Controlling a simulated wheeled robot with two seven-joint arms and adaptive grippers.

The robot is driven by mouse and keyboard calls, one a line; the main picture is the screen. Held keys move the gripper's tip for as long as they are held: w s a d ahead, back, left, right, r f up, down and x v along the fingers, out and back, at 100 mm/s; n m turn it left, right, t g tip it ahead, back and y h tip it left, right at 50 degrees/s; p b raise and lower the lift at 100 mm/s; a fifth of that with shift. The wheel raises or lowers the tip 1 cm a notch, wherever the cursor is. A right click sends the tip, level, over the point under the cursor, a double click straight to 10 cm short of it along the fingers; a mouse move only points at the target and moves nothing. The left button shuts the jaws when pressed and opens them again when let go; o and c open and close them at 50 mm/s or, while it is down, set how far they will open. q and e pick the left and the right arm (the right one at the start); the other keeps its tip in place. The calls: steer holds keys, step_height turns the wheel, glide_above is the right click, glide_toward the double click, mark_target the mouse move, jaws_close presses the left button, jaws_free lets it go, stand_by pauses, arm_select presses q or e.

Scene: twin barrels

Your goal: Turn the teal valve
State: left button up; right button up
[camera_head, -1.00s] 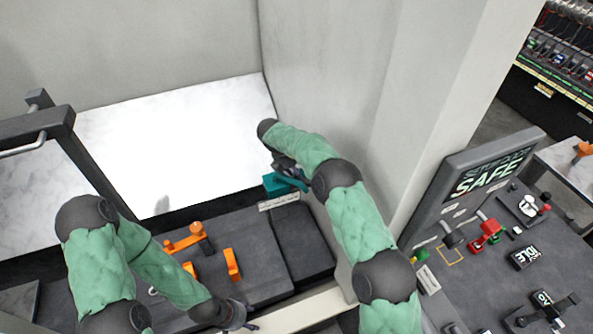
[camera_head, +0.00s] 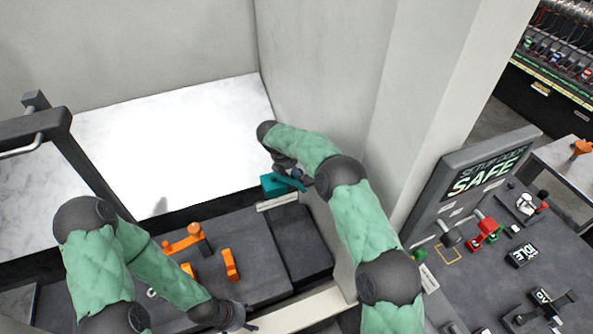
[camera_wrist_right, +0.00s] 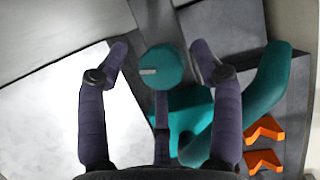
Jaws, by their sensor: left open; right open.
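The teal valve (camera_head: 271,186) sits at the back right end of the dark bench, beside the pale wall. My right gripper is at the valve, partly hidden by its own arm in the head view. In the right wrist view, the open right gripper (camera_wrist_right: 161,62) has its fingers on either side of the valve's round teal hub (camera_wrist_right: 160,72). A curved teal arm (camera_wrist_right: 268,85) of the valve extends outside the right finger. Whether the fingers touch the valve is unclear. My left gripper (camera_head: 246,325) is open and low in the head view, apart from the valve.
Orange handles (camera_head: 231,265) stand on the dark bench left of the valve. A white slab (camera_head: 170,140) lies behind it. A pale wall (camera_head: 320,90) stands close to my right arm. A control panel with a "SAFE" sign (camera_head: 480,175) is at the right.

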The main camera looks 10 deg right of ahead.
steer(key=v, duration=1.1)
steer(key=shift+d+r, duration=0.2)
steer(key=shift+r, duration=0.2)
